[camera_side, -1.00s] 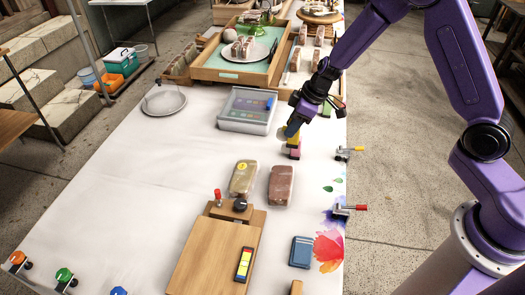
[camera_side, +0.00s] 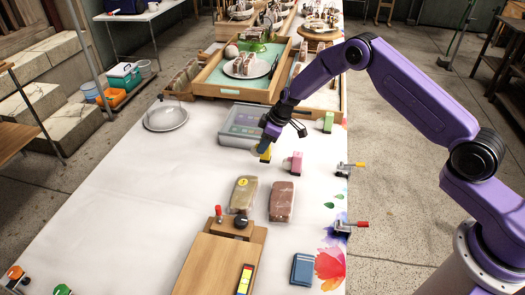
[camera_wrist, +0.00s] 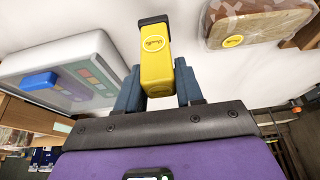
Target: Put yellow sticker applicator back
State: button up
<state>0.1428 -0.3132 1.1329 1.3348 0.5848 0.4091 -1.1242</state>
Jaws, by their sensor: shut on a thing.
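The yellow sticker applicator (camera_side: 265,155) is a small yellow block with a black end. My gripper (camera_side: 264,147) is shut on it, left of the pink applicator (camera_side: 294,161). In the wrist view the yellow applicator (camera_wrist: 156,68) sits between the two blue-grey fingers, its black end pointing away from the gripper. I cannot tell whether it touches the table. A green applicator (camera_side: 328,122) stands farther back on the right. A wrapped loaf (camera_side: 244,195) bears a round yellow sticker; the sticker also shows in the wrist view (camera_wrist: 232,41).
A clear-lidded box (camera_side: 232,134) stands just behind and left of my gripper. A second wrapped package (camera_side: 281,203) lies right of the first. A wooden tray (camera_side: 208,81) is at the back, a wooden board (camera_side: 215,255) in front. The left of the white table (camera_side: 120,200) is mostly clear.

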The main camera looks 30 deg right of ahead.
jog(key=shift+w+f, duration=0.45)
jog(key=shift+f, duration=1.6)
jog(key=shift+f, duration=0.15)
jog(key=o, duration=1)
jog(key=v, duration=1.2)
jog(key=shift+a, duration=0.1)
